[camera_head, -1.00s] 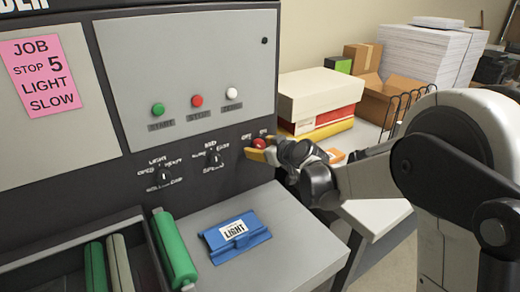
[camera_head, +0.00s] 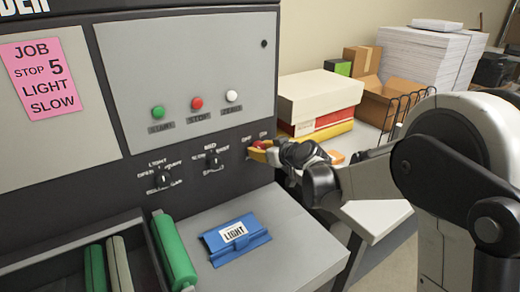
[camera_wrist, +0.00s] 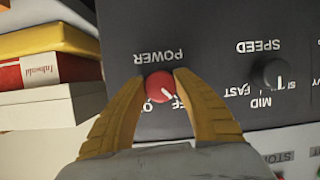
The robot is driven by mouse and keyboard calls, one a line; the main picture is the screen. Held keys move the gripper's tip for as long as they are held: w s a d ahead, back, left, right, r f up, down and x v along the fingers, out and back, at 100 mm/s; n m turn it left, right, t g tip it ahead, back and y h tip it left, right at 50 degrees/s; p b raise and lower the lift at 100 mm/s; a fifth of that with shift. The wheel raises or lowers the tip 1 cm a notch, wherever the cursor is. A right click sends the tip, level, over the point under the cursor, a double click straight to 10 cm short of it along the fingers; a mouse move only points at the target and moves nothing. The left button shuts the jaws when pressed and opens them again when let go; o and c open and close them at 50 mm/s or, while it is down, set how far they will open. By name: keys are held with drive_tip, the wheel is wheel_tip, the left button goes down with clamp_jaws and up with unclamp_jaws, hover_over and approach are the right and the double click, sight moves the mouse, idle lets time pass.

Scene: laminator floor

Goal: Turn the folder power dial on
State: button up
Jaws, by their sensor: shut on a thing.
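The red power dial (camera_wrist: 157,86) is on the dark panel under the word POWER, which reads upside down in the wrist view. A white mark on its face points to the lower right there, towards the OFF lettering; the ON lettering is partly covered. My gripper (camera_wrist: 164,80) has its yellow fingers shut on the dial, one tip on each side. In the head view my gripper (camera_head: 262,149) reaches the panel from the right, and only a little of the red dial (camera_head: 258,144) shows past the fingers.
Left of the power dial are a black speed dial (camera_head: 212,161) and another black dial (camera_head: 162,179). Green, red and white buttons sit above. A blue LIGHT tray (camera_head: 236,252) lies on the grey shelf. Boxes (camera_head: 318,95) stand close to the right.

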drive_tip(key=m+g+y, duration=0.1)
drive_tip(key=m, duration=0.2)
drive_tip(key=shift+y, duration=0.4)
drive_tip(key=m+y+b, duration=0.1)
drive_tip(key=m, duration=0.2)
drive_tip(key=shift+f+g+y, duration=0.1)
drive_tip(key=shift+g+y, duration=0.2)
drive_tip(key=shift+y, duration=0.1)
drive_tip(key=m+y+b, duration=0.1)
drive_tip(key=m+y, duration=0.1)
drive_tip(key=m, duration=0.1)
drive_tip(key=shift+m, duration=0.3)
drive_tip(key=shift+a+m+y+b, duration=0.1)
drive_tip(key=shift+m+y+b, duration=0.6)
drive_tip(key=shift+m, duration=0.7)
drive_tip(key=o, duration=1.2)
drive_tip(key=shift+a, duration=0.1)
drive_tip(key=shift+c, duration=0.2)
